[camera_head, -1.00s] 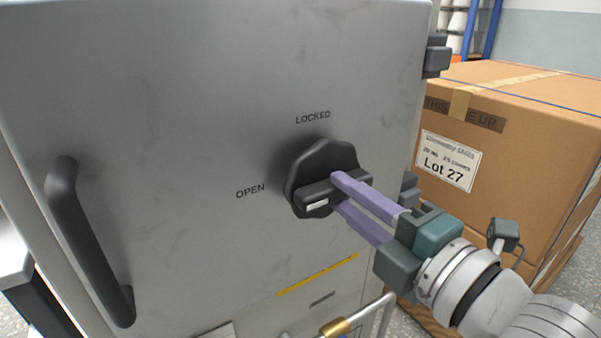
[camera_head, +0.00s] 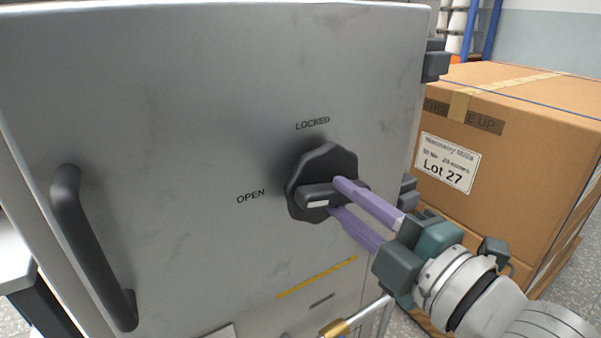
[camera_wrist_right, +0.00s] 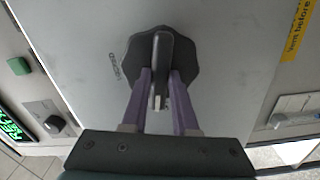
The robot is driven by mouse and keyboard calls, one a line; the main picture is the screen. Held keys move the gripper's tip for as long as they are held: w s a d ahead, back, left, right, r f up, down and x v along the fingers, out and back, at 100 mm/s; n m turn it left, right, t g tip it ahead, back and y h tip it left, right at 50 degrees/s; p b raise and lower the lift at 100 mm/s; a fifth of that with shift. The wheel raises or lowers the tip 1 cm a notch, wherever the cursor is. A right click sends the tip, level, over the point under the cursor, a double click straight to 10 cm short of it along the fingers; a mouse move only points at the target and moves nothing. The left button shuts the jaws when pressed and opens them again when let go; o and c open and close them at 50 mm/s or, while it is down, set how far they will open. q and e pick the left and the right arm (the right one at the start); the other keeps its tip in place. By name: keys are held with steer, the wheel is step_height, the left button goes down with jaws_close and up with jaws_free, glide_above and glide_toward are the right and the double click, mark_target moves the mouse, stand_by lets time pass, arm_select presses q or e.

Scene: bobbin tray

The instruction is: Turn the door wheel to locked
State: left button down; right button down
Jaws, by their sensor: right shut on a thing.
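The door wheel (camera_head: 303,174) is a dark lobed knob with a raised grip bar (camera_head: 318,192) across it. A white mark sits on the bar's left end, on the side of the OPEN label (camera_head: 250,196). The LOCKED label (camera_head: 312,123) is above the wheel. My right gripper (camera_head: 337,198) is shut on the bar, with one purple finger above it and one below. The right wrist view shows the wheel (camera_wrist_right: 137,52) with the bar (camera_wrist_right: 163,58) between both fingers (camera_wrist_right: 160,90). The fingers hide part of the bar's right end. My left gripper is not in view.
The grey metal door (camera_head: 200,90) fills the left and middle, with a black handle (camera_head: 88,245) at its left. A large cardboard box (camera_head: 540,150) stands close on the right. A pipe with a brass-coloured collar (camera_head: 337,328) is below the wheel.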

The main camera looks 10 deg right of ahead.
steer(key=m+p, duration=0.1)
steer(key=m, duration=0.2)
steer(key=shift+r+m, duration=0.1)
steer(key=shift+m, duration=0.2)
steer(key=m+p, duration=0.1)
steer(key=m, duration=0.3)
steer(key=shift+m, duration=0.3)
steer(key=m, duration=0.4)
steer(key=shift+m+p, duration=0.3)
steer(key=shift+m, duration=1.3)
steer(key=c, duration=0.7)
jaws_free()
